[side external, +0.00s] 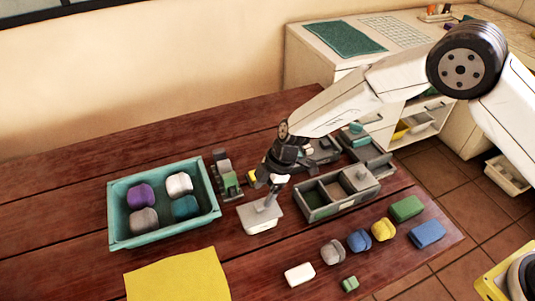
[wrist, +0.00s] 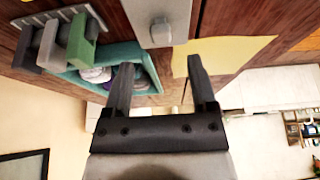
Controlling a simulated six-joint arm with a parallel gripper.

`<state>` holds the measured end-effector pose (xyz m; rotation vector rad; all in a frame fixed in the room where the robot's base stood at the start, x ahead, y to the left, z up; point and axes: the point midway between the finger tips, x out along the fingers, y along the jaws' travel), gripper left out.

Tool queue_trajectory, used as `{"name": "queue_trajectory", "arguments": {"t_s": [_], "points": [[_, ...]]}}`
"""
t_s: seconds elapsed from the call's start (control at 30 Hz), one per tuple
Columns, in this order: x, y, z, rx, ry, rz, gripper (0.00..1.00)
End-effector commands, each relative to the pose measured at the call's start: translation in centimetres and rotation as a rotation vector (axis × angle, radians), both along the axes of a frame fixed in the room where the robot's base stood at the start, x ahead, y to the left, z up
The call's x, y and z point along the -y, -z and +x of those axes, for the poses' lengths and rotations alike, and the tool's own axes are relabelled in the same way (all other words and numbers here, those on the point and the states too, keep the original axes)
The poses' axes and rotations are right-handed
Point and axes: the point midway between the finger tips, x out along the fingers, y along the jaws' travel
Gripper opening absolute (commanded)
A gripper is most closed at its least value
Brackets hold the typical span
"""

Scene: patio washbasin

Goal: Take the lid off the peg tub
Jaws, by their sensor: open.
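The peg tub (side external: 261,222) is a small pale grey box on the dark red wooden table, right of the teal tray. Its flat lid (wrist: 178,12) seems to be on, with a raised knob (wrist: 160,30) in the middle. My gripper (side external: 269,188) points down just above the tub, and its fingers hide part of the lid there. In the wrist view my gripper (wrist: 160,62) has its two dark fingers spread with nothing between them. The knob lies beyond the fingertips, roughly in line with the gap. I cannot tell whether a finger touches the lid.
The teal tray (side external: 114,213) holds several rolled cloths. A rack (side external: 227,177) with grey and green blocks stands behind the tub. A grey compartment box (side external: 318,213) is close on the right. A yellow cloth (side external: 177,277) lies in front. Several small coloured items lie at front right.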

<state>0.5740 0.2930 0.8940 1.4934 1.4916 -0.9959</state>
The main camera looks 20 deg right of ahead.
Motion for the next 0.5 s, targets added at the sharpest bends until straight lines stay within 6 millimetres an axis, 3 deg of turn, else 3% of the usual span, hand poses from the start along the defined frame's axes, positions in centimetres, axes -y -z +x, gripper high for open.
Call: {"name": "queue_trajectory", "arguments": {"t_s": [0.3,0.5], "points": [[-0.8,3.3,-0.2,-0.002,0.0,-0.001,0.74],[-1.3,4.4,-0.2,-0.001,0.001,-0.001,0.74]]}}
